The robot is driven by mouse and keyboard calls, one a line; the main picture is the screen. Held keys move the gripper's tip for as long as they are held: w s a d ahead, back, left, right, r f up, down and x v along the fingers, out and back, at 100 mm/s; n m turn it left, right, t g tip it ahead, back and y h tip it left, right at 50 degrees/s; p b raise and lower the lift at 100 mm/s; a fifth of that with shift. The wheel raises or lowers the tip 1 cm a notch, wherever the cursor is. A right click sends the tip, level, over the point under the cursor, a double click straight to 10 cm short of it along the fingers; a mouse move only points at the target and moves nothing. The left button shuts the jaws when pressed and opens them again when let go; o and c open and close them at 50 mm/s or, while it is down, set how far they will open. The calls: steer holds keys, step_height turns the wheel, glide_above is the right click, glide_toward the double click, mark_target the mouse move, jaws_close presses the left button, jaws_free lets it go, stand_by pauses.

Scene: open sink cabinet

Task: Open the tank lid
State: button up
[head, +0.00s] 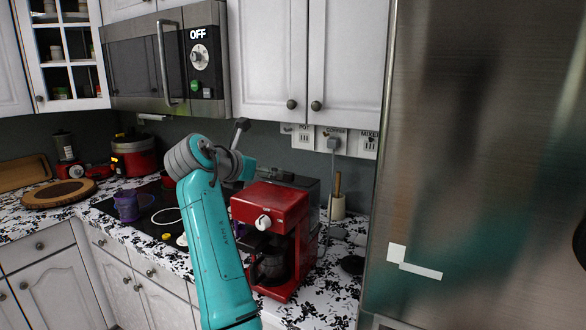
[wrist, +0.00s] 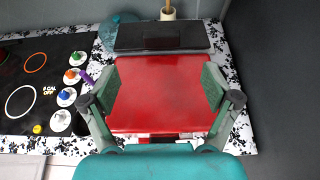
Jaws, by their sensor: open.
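The red coffee machine (head: 270,205) stands on the counter, with a glass pot (head: 270,266) in its front bay. At its back is a dark see-through water tank (head: 305,183). In the wrist view, a flat dark lid (wrist: 162,37) lies level over the tank, just beyond the machine's red top (wrist: 160,95); it looks closed. My gripper (wrist: 161,82) is open and empty, its fingers on either side of the red top as seen from above. It stops short of the lid in that view. I cannot tell its height. In the head view my arm hides most of the gripper.
A stovetop (wrist: 40,85) with several knobs lies left of the machine, with a purple pot (head: 127,206) on it. A utensil holder (head: 337,206) stands behind the machine. A tall fridge (head: 470,150) bounds the right side. Wall cabinets (head: 270,60) and a microwave (head: 165,60) hang above.

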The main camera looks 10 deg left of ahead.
mark_target(289, 174)
steer(key=shift+w+d, duration=0.25)
steer(key=shift+w, duration=0.3)
steer(key=x, duration=1)
steer(key=shift+w, duration=0.1)
